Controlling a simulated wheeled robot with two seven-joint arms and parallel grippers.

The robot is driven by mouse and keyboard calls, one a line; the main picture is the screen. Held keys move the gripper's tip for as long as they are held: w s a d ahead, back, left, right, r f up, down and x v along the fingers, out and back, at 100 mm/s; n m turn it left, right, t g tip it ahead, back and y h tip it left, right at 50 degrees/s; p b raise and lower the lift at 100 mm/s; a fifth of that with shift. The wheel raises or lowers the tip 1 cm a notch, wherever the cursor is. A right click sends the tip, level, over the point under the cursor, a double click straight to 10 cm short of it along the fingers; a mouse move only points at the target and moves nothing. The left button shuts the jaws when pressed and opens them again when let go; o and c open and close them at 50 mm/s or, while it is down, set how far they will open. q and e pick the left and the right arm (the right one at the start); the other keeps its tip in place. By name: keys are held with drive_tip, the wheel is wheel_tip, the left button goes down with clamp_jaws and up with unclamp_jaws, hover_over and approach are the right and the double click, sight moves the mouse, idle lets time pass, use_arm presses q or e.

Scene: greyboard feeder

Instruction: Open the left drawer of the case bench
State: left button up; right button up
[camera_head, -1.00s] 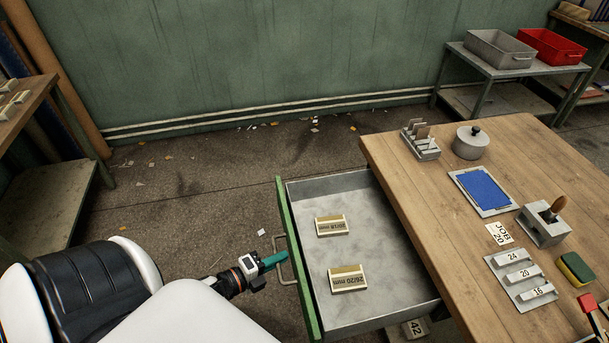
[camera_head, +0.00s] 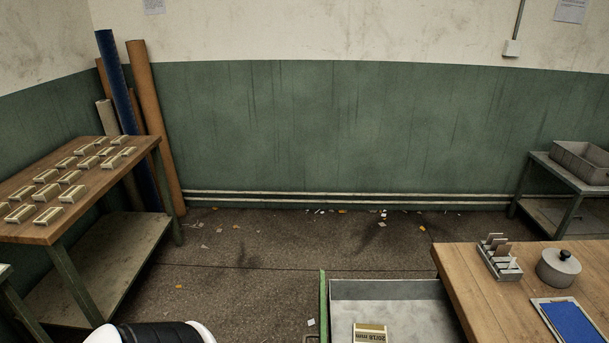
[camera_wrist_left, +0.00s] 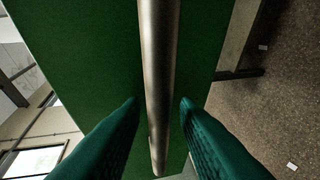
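The left drawer (camera_head: 388,290) of the case bench (camera_head: 462,285) stands pulled out, its grey inside showing at the bottom of the head view. Its green front panel (camera_head: 323,300) is seen edge-on. A pale block with a printed label (camera_head: 370,330) lies inside. In the left wrist view the drawer's metal bar handle (camera_wrist_left: 156,80) runs in front of the green panel (camera_wrist_left: 95,45). My left gripper (camera_wrist_left: 160,102) is open, with its teal fingers on either side of the handle and small gaps showing. My right gripper is not in view.
The bench top holds a slotted rack (camera_head: 499,258), a lidded round pot (camera_head: 558,267) and a blue pad (camera_head: 568,320). A side table (camera_head: 100,185) with several pale blocks stands at left. Floor between is open, with paper scraps near the wall.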

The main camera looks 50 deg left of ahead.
use_arm(q)
drive_tip(key=shift+s, duration=0.1)
drive_tip(key=b+v, duration=0.1)
drive_tip(key=v, duration=1)
drive_tip(key=shift+s+a+r, duration=0.15)
drive_tip(key=shift+s, duration=0.25)
